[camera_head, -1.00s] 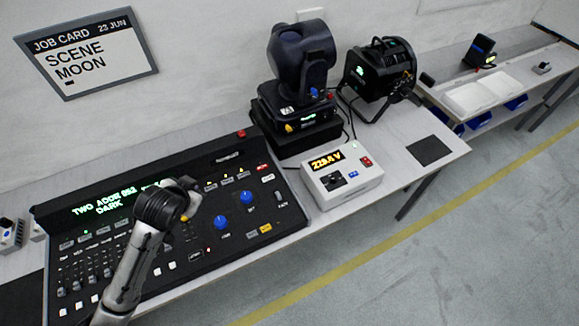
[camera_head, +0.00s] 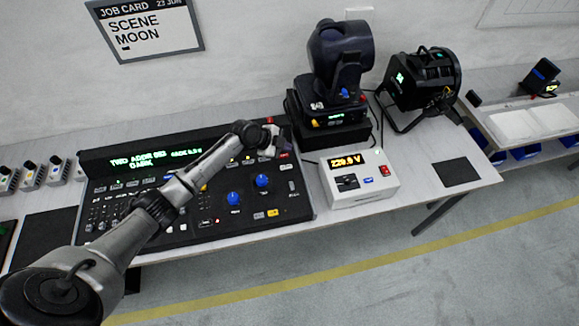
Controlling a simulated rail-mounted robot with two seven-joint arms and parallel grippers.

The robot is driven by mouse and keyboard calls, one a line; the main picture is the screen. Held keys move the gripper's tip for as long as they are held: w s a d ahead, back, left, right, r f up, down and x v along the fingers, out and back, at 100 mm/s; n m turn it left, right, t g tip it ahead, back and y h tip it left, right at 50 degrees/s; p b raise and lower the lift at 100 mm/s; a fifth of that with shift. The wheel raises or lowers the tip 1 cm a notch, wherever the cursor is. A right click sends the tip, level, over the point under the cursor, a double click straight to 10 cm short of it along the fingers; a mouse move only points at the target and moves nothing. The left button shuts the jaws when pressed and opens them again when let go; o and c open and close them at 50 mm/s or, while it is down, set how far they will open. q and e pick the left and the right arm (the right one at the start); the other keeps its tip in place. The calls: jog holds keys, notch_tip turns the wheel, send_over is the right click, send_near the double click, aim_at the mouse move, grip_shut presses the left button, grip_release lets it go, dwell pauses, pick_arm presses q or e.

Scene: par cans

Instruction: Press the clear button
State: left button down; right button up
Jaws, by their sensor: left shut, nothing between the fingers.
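The black lighting console (camera_head: 150,215) lies on the bench, with faders on its left, two blue knobs and several small keys. Its green display (camera_head: 155,159) reads "TWO ADDR" and "DARK", partly covered by my arm. I cannot read which key is the clear button. A key with a red label (camera_head: 284,155) sits at the upper right of the console. My left gripper (camera_head: 270,148) is shut and empty over the console's upper right, close beside that key. I cannot tell whether it touches anything. My right gripper is out of view.
A white power box (camera_head: 360,190) with a voltage readout stands right of the console. A moving-head light (camera_head: 341,55) and a black par can (camera_head: 425,78) stand behind it. A job card (camera_head: 150,30) reading "SCENE MOON" hangs on the wall. A dark mat (camera_head: 455,173) lies at right.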

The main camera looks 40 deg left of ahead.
pick_arm(q)
jog(key=shift+m, duration=0.5)
jog(key=shift+d+f, duration=0.1)
jog(key=shift+f, duration=0.05)
jog(key=b, duration=0.6)
send_over(286, 168)
notch_tip(286, 168, down, 8)
jog(key=shift+r, duration=0.2)
jog(key=shift+f, duration=0.4)
dwell(0.6)
dwell(0.7)
